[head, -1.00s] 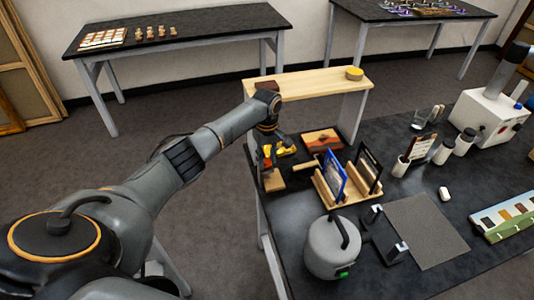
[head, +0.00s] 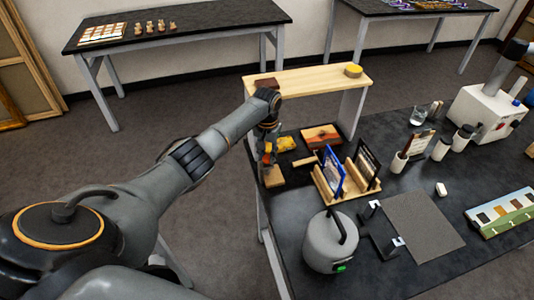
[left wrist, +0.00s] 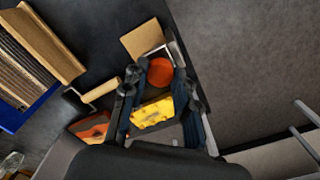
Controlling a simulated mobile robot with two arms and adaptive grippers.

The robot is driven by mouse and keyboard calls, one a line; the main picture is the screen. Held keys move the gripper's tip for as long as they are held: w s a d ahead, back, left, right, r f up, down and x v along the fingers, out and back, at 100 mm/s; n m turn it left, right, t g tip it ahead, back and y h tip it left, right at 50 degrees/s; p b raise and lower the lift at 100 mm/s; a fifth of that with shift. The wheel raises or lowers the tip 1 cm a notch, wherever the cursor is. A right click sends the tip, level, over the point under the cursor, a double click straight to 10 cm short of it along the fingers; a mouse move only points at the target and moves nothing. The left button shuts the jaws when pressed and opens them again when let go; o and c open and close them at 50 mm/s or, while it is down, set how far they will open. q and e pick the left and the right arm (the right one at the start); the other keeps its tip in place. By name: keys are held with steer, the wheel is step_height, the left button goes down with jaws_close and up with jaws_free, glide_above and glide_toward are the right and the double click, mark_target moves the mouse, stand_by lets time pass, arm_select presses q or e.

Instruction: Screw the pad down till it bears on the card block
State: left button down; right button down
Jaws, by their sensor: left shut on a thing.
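My left gripper (head: 267,143) is low over the table's left edge. In the left wrist view its fingers (left wrist: 157,80) are closed around an orange round knob (left wrist: 160,71). A tan block (left wrist: 143,38), which looks like the card block, lies just beyond the knob with a grey metal bar by it; it also shows in the head view (head: 273,177). A yellow piece (left wrist: 152,115) shows between the finger links; in the head view it is right of the gripper (head: 287,144). The pad cannot be made out, so I cannot tell whether it touches the block. My right gripper is out of view.
A wooden-handled roller (left wrist: 97,90) and an orange-topped block (head: 321,135) lie close by. A wooden rack (head: 345,190) with upright panels and a grey pot (head: 331,243) stand to the right. A raised wooden shelf (head: 310,80) is behind the gripper.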

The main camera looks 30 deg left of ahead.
arm_select(q)
steer(key=m, duration=0.3)
steer(key=shift+f+m, duration=0.15)
steer(key=shift+m, duration=0.25)
steer(key=m, duration=0.3)
steer(key=shift+m, duration=0.3)
steer(key=m, duration=0.3)
steer(key=shift+s+m, duration=0.1)
steer(key=shift+m, duration=0.2)
steer(key=m+b, duration=0.1)
steer(key=m, duration=0.2)
steer(key=shift+m, duration=0.4)
steer(key=m+b, duration=0.1)
steer(key=m, duration=0.4)
steer(key=m+b, duration=0.1)
steer(key=m, duration=0.4)
steer(key=shift+m, duration=0.3)
